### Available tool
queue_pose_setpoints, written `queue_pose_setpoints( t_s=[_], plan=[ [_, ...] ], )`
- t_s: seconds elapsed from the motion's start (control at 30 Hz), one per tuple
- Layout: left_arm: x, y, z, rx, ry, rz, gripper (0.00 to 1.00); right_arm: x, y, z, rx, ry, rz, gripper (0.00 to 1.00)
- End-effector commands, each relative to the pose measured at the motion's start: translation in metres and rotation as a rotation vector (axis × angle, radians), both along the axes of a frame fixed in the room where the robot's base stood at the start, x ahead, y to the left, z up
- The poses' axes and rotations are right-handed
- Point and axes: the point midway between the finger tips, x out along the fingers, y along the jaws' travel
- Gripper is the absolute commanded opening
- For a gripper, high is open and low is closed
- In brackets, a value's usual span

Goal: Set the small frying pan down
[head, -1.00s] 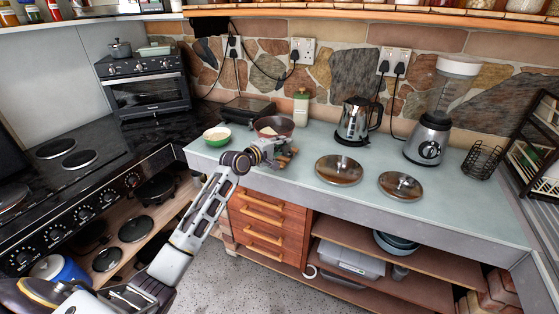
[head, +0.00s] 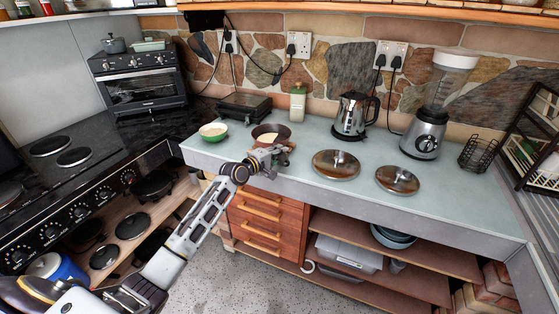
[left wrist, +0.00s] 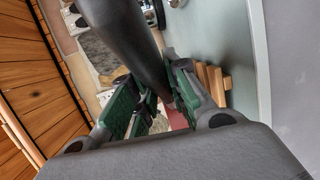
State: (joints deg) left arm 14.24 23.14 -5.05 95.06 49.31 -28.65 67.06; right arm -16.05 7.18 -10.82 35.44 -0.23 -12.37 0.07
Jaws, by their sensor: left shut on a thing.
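The small frying pan (head: 270,133) is a dark reddish-brown round pan at the left part of the pale worktop. My left gripper (head: 270,154) is shut on its handle at the front edge of the worktop. In the left wrist view the dark handle (left wrist: 125,40) runs between the green-padded fingers of the gripper (left wrist: 152,112). I cannot tell whether the pan's base touches the worktop. Wooden slats (left wrist: 214,80) lie close beside the fingers. My right gripper is not in view.

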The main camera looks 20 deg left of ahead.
Motion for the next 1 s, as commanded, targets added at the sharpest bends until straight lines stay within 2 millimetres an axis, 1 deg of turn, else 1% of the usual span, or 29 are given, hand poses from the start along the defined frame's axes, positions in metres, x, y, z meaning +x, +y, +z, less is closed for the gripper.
queue_pose_setpoints(
  t_s=[0.1,0.23,0.77,0.8,0.93,1.0],
  plan=[
    [0.0,0.001,-0.015,0.003,-0.002,0.001,0.0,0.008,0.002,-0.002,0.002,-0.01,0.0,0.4],
    [0.0,0.0,-0.025,0.001,-0.004,0.001,0.0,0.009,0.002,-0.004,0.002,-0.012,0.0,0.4],
    [0.0,0.001,-0.031,0.001,-0.004,0.002,0.0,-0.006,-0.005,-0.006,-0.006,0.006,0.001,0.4],
    [0.0,0.0,-0.032,0.0,-0.001,0.001,0.22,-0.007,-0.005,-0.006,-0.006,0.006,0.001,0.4],
    [0.0,0.0,-0.032,0.0,-0.001,0.001,0.38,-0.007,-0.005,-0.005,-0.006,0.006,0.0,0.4],
    [0.0,0.0,-0.032,0.0,-0.001,0.001,0.38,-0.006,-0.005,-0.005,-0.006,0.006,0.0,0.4]
  ],
)
